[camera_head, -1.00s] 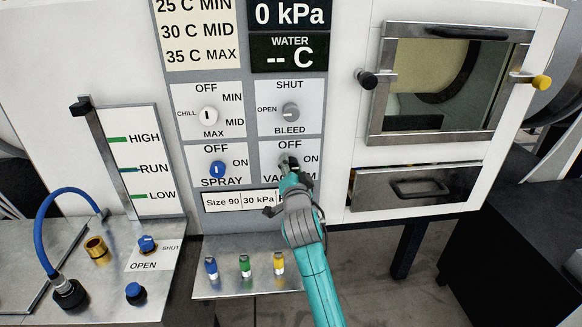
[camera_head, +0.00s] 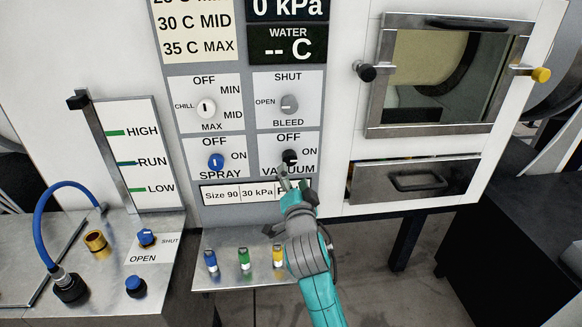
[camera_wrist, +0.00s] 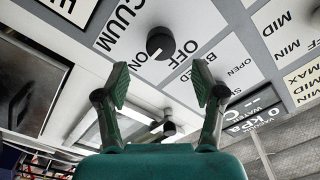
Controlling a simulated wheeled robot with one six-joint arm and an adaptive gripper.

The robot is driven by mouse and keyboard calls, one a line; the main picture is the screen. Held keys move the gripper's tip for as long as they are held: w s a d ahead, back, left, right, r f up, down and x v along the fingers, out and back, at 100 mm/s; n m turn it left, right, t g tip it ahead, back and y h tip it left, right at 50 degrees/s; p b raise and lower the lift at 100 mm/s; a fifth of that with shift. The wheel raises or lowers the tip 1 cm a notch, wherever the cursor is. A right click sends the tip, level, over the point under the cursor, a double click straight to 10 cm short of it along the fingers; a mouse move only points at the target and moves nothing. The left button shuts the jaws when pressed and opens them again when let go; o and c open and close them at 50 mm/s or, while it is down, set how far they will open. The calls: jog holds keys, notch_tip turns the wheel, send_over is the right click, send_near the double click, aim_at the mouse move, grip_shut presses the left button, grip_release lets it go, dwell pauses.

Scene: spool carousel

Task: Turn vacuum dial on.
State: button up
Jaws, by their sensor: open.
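The vacuum dial (camera_head: 290,157) is a round black knob on a white plate, with OFF above it and ON to its right. In the wrist view the dial (camera_wrist: 160,43) lies beyond the fingertips, and its pale mark appears to be on the side facing the ON label. My gripper (camera_head: 285,178) is just below and in front of the dial. In the wrist view my gripper (camera_wrist: 160,78) is open, its two green-padded fingers apart with nothing between them. The fingers look clear of the dial and cover part of the VACUUM label.
The blue spray dial (camera_head: 216,161) is to the left and the grey bleed dial (camera_head: 289,104) above. A ledge below bears blue, green and yellow pegs (camera_head: 244,259). A drawer (camera_head: 415,181) and a windowed door (camera_head: 440,75) are to the right. The pressure display (camera_head: 290,10) reads 0 kPa.

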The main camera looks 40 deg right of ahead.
jog(key=shift+v, duration=1.8)
jog(key=s+a+f+n+y, duration=0.7)
jog(key=s+a+f+n, duration=0.3)
jog(key=s+a+f, duration=0.6)
jog(key=s+a+f+n+y, duration=0.1)
jog(key=s+a+n, duration=0.1)
jog(key=s, duration=1)
jog(key=s+a+f+n+y, duration=0.1)
jog(key=s+n, duration=0.3)
jog(key=s, duration=0.8)
jog(key=shift+a+f+y, duration=0.4)
jog(key=shift+a+y, duration=0.1)
jog(key=shift+y, duration=0.1)
